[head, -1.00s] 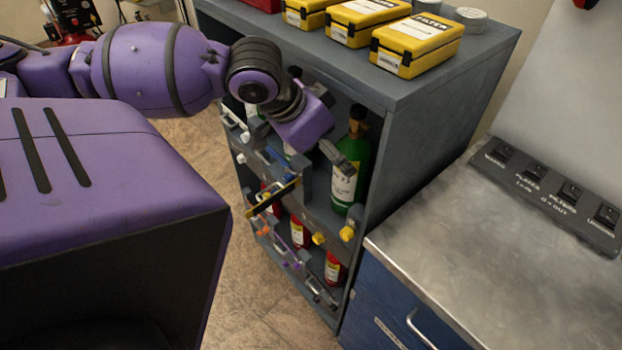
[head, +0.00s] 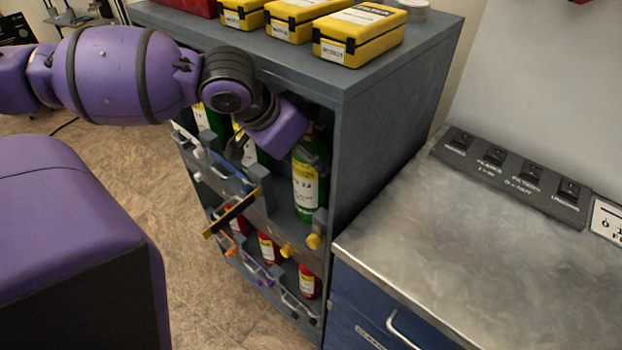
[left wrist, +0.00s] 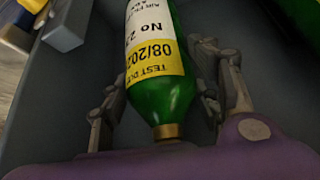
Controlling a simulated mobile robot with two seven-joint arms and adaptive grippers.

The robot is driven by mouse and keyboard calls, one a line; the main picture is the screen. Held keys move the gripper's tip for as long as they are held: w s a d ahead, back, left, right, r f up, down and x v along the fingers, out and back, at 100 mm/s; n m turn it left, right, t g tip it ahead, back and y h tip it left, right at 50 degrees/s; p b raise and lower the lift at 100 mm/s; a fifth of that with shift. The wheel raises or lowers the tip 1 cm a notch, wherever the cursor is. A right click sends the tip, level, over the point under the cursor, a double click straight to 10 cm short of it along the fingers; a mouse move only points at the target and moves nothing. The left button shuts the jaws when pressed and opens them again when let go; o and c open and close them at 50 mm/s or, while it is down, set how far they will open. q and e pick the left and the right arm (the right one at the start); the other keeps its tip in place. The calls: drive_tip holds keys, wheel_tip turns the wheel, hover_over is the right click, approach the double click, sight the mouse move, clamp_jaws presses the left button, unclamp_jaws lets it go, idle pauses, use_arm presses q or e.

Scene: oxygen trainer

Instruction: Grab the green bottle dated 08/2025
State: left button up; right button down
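The green bottle (head: 305,185) stands at the right end of the cabinet's upper shelf. Its white and yellow label is partly readable in the left wrist view, where the bottle (left wrist: 163,95) appears upside down. The label there reads "TEST DUE 08/202", with the last digit unclear. My left gripper (left wrist: 165,95) is open, with one finger on each side of the bottle's upper part and narrow gaps between. In the head view my left gripper (head: 278,145) reaches into the shelf at the bottle's upper part. My right gripper is not in view.
Another green bottle (left wrist: 301,16) stands beside it. The grey cabinet (head: 385,130) has a side wall close to the bottle, and clips line its shelf fronts. Red bottles (head: 307,281) stand below. Yellow filter cases (head: 358,36) lie on top. A metal counter (head: 440,250) is at right.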

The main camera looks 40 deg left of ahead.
use_arm(q)
clamp_jaws()
drive_tip(key=shift+r, duration=0.1)
drive_tip(key=shift+r, duration=0.1)
